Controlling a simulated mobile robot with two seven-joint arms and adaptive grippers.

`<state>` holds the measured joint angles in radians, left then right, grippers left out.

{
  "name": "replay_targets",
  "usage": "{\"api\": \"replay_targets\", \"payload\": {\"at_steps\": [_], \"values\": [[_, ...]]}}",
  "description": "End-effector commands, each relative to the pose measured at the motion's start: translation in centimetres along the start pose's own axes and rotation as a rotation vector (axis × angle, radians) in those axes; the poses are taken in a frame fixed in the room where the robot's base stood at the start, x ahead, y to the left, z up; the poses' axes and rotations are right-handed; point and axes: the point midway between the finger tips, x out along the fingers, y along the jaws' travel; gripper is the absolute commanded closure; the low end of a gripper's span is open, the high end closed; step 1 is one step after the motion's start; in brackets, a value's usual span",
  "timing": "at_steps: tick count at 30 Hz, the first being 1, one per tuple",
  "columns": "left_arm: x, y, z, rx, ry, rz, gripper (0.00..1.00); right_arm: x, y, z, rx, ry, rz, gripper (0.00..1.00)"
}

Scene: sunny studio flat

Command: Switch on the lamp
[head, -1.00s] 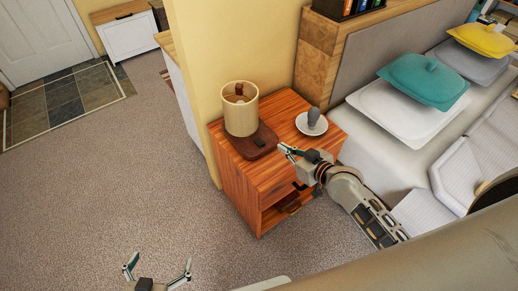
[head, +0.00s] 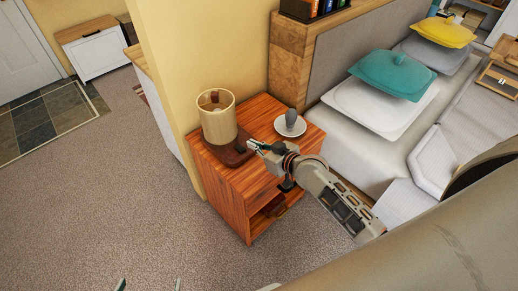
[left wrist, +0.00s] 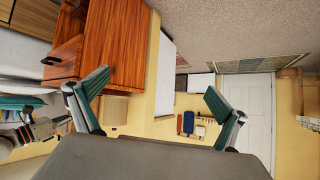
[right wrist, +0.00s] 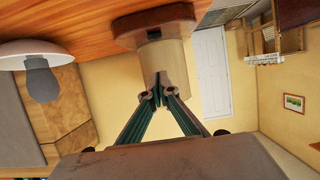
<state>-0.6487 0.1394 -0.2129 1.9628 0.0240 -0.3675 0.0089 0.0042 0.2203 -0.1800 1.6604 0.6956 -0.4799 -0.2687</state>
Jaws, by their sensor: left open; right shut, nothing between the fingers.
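The lamp (head: 219,120) has a cream cylindrical shade on a dark wooden base (head: 231,154), and stands on the orange-brown nightstand (head: 224,186). In the right wrist view the lamp shade (right wrist: 176,68) is just beyond my right gripper (right wrist: 162,92), whose fingertips are together and empty. In the head view my right gripper (head: 253,145) is at the base's right side; I cannot tell whether it touches. My left gripper (left wrist: 148,88) is open and empty, away from the nightstand; only its fingertips (head: 150,284) show at the bottom of the head view.
A white dish with a grey bulb-shaped object (head: 291,118) sits on the nightstand to the right of the lamp. A bed with teal (head: 394,74) and yellow cushion-like things is at the right. Open carpet (head: 110,200) lies to the left.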

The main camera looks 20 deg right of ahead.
Motion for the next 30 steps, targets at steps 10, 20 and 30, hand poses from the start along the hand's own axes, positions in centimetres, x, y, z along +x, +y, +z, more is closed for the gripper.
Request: {"api": "replay_targets", "payload": {"at_steps": [10, 20, 30], "values": [[0.8, -0.1, 1.3, 0.015, -0.006, -0.005, 0.0, 5.5, 0.0, 2.0, 0.003, -0.006, -0.001, 1.0], [1.2, -0.6, 0.9, 0.025, 0.006, -0.015, 0.0, 6.0, 0.0, 3.9, 0.0, 0.0, 0.0, 1.0], [1.2, -0.7, 0.9, 0.026, 0.006, -0.017, 0.0, 6.0, 0.0, 4.0, -0.001, 0.0, 0.0, 1.0]]}}
